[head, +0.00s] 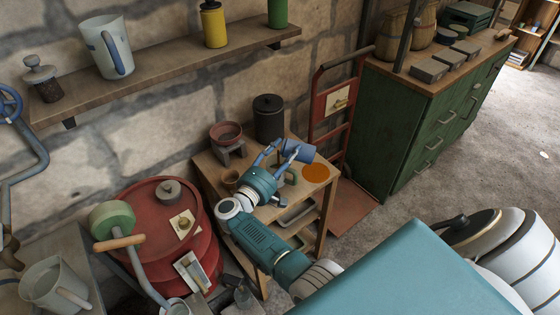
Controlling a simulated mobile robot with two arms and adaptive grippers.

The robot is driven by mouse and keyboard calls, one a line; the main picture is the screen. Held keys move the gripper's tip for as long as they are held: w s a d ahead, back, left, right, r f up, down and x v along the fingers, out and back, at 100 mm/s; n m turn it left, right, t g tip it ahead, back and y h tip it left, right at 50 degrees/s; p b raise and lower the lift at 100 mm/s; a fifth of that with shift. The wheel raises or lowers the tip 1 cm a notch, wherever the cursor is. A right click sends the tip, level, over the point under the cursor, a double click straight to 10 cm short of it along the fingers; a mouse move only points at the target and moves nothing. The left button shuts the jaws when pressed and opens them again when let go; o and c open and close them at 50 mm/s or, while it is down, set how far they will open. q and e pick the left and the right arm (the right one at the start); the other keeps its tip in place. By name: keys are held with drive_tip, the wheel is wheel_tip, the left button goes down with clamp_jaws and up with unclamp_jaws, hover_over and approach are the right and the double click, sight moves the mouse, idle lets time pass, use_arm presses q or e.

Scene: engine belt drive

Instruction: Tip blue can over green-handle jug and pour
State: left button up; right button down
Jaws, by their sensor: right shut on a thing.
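The blue can (299,152) is held above the small wooden table and leans well over to one side. My right gripper (282,150) is shut on it, with its blue-grey fingers at the can's left part. A small jug with a green handle (290,176) stands on the table just below the can, partly hidden by the gripper. I cannot tell whether the can's mouth is right over the jug or whether anything flows. My left gripper is not in view.
An orange disc (316,173) lies on the table (325,190) to the right. A red drum (165,215) stands left; a red hand truck (335,115) stands behind right.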

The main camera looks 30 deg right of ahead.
sight(314, 154)
drive_tip(key=shift+w+a+n, duration=0.15)
drive_tip(key=shift+n, duration=0.15)
idle(0.7)
